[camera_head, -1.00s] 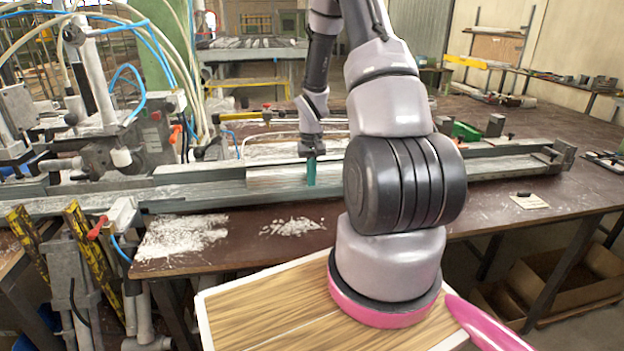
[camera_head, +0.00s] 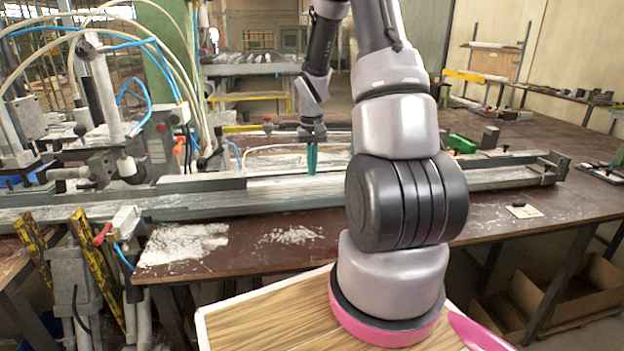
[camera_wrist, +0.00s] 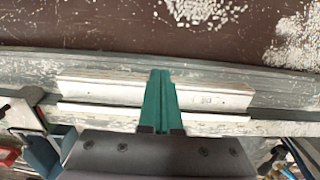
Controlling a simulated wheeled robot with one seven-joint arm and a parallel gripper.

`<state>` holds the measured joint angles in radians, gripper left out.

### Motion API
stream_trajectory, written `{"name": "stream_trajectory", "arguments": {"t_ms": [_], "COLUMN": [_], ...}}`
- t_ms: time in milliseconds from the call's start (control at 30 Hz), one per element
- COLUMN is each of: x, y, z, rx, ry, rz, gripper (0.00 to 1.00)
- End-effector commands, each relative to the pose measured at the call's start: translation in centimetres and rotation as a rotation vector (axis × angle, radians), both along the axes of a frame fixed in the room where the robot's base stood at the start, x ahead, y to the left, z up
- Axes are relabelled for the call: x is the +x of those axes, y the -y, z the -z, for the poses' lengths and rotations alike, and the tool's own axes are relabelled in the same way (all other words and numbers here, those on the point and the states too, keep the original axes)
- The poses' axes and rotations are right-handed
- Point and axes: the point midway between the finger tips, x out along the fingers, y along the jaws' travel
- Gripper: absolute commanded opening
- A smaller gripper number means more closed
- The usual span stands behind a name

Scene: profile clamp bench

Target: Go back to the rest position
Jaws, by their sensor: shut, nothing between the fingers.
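My gripper (camera_head: 312,160) has green fingers and points down over the long metal profile rail (camera_head: 270,196) on the bench. Its fingers are together with nothing between them. In the wrist view the shut green fingers (camera_wrist: 160,98) stand in front of a pale profile piece (camera_wrist: 215,94) lying along the rail. I cannot tell from these views whether the fingertips touch anything. Part of the rail is hidden behind my arm in the head view.
A clamp machine (camera_head: 125,150) with hoses stands at the left. White chips (camera_head: 185,243) lie on the brown bench (camera_head: 270,260). A green block (camera_head: 462,143) and an end stop (camera_head: 553,168) are at the right. Cardboard boxes (camera_head: 565,295) are below the bench.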

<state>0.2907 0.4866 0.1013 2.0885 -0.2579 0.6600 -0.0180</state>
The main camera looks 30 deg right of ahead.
Motion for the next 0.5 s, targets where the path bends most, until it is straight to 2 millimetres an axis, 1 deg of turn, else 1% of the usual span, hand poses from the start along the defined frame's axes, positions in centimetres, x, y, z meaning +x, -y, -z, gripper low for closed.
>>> {"name": "stream_trajectory", "arguments": {"t_ms": [100, 267, 333, 367, 433, 467, 500], "x": [0.0, 0.0, -0.1, -0.2, -0.4, -0.6, -1.0], "y": [0.0, 0.0, -0.2, -0.4, -1.0, -1.3, -1.8], "z": [-0.7, -1.0, -1.8, -2.3, -4.3, -5.4, -6.9], "rx": [0.0, 0.0, -0.002, -0.004, -0.007, -0.009, -0.01], "ry": [0.0, 0.001, 0.011, 0.018, 0.043, 0.058, 0.079], "rz": [0.001, 0.0, 0.001, 0.002, 0.007, 0.01, 0.014], "gripper": [0.0, 0.0, 0.0, 0.0, 0.0, 0.0, 0.0]}}
